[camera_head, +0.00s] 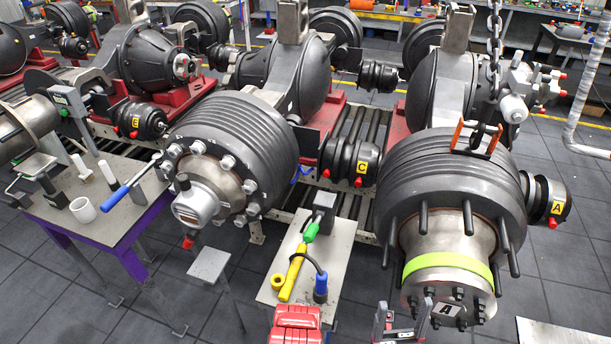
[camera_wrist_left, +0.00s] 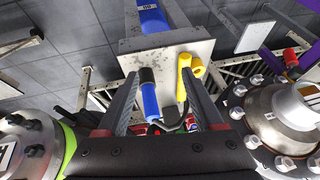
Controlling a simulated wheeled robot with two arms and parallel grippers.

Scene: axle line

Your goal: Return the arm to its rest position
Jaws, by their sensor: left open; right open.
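My right gripper (camera_head: 402,318) shows at the bottom edge of the head view, its two grey fingers apart. It is open, with nothing seen between the fingers, in front of the right hub end with its green band (camera_head: 450,262). My left gripper (camera_wrist_left: 160,82) shows in the left wrist view, with both dark fingers pointing away and spread wide. It is open, and no object is clamped in it. A blue and black tool (camera_wrist_left: 150,95) and a yellow tool (camera_wrist_left: 187,80) lie beyond the fingers on a small stand.
A chain (camera_head: 494,60) hangs above the right hub. A side table (camera_head: 120,215) stands left.

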